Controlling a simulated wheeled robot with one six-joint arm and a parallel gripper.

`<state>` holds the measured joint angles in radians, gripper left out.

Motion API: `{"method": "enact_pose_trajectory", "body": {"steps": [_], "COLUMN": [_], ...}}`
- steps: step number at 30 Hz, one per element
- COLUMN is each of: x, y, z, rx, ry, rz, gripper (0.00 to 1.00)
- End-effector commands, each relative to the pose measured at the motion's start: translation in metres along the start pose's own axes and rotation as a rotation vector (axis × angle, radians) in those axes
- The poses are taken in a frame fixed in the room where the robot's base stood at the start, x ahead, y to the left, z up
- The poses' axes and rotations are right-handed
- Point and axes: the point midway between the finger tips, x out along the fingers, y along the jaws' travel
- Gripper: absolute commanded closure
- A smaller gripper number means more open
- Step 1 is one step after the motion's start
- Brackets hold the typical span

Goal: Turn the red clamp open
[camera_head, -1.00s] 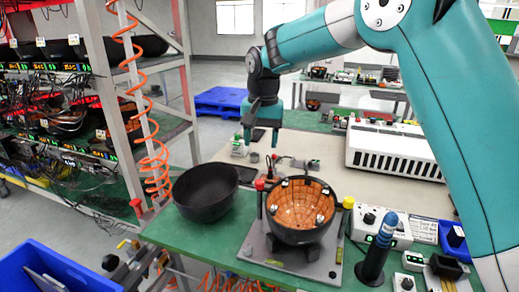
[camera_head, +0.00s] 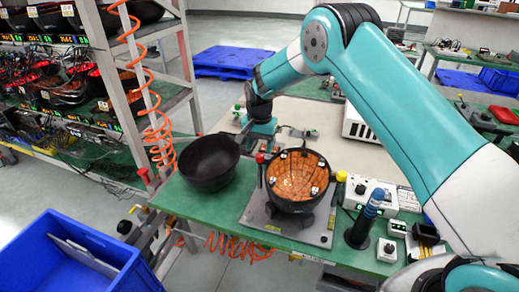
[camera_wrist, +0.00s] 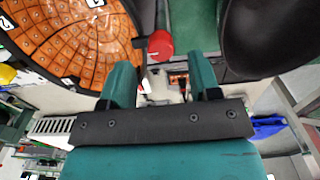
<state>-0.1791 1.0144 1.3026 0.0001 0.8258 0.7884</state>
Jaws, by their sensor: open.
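The red clamp (camera_head: 260,158) shows as a small red knob on a dark upright at the left edge of the bowl fixture. In the wrist view the red knob (camera_wrist: 160,46) lies just beyond the fingertips, roughly centred between them. My gripper (camera_wrist: 160,76) is open with nothing between its teal fingers. In the head view my gripper (camera_head: 261,140) points down close behind the red knob; whether they touch cannot be told. The orange-lined black bowl (camera_head: 297,176) sits on the grey fixture plate (camera_head: 257,222), right of the clamp.
An empty black bowl (camera_head: 208,163) stands close left of the clamp. A yellow knob (camera_head: 341,176) is on the bowl's right side. A blue-handled tool (camera_head: 370,207) and control boxes (camera_head: 368,192) stand further right. A coiled orange hose (camera_head: 157,130) hangs by the rack at left.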

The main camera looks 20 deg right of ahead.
Motion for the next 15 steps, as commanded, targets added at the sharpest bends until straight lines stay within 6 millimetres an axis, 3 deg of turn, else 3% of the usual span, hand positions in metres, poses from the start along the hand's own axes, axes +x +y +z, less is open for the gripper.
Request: {"method": "enact_pose_trajectory", "body": {"steps": [7, 15], "x": [0.030, 0.036], "y": [0.000, 0.000], "z": [0.000, 0.000], "rx": [-0.001, -0.001], "ry": [-0.001, 0.001], "rz": [0.000, -0.002], "gripper": [0.43, 0.43]}}
